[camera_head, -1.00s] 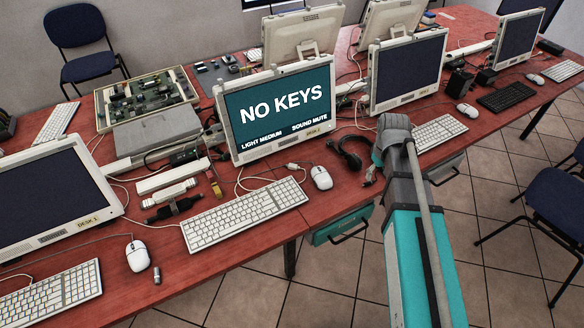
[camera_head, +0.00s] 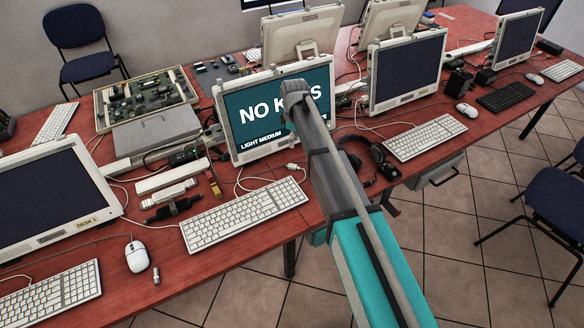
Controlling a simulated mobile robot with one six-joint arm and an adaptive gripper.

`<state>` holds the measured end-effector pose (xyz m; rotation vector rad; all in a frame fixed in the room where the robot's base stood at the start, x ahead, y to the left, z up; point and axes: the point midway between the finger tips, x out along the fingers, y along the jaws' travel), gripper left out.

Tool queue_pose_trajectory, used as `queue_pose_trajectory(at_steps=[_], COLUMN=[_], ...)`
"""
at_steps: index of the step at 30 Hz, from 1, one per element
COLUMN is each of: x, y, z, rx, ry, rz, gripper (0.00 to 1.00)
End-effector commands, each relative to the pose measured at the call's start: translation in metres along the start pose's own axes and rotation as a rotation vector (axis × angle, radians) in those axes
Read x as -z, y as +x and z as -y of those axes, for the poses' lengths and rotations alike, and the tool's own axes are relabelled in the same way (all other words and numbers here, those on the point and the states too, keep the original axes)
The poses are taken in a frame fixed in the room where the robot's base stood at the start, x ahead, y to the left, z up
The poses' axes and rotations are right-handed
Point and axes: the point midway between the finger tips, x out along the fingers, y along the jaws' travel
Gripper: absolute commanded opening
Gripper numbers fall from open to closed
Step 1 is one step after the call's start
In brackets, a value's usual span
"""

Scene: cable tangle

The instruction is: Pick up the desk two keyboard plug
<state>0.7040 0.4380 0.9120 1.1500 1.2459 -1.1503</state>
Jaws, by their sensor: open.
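A small pale plug (camera_head: 293,167) lies on the red desk behind the desk two keyboard, just left of my arm. A thin white cable (camera_head: 243,182) loops on the desk beside it. The white keyboard (camera_head: 243,214) lies in front of the "NO KEYS" monitor (camera_head: 250,122). My arm rises from the lower right across that monitor, with a grey joint at its top. I cannot make out my gripper's fingers, and the plug appears clear of the arm.
Dark headphones (camera_head: 352,158) lie right of my arm. Left of the keyboard are a white power strip (camera_head: 173,190) and the desk one mouse (camera_head: 138,256). A second monitor (camera_head: 407,70) stands right, with a white keyboard (camera_head: 425,137) before it.

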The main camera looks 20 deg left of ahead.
Motion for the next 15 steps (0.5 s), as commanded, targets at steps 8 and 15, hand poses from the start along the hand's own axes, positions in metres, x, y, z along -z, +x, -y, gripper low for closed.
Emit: queue_pose_trajectory(at_steps=[8,15], x=[0.0,0.0], y=[0.001,0.014], z=[0.0,0.001], rx=[0.0,0.0], ry=[0.002,0.002], rz=[0.0,0.0], gripper=[0.7,0.7])
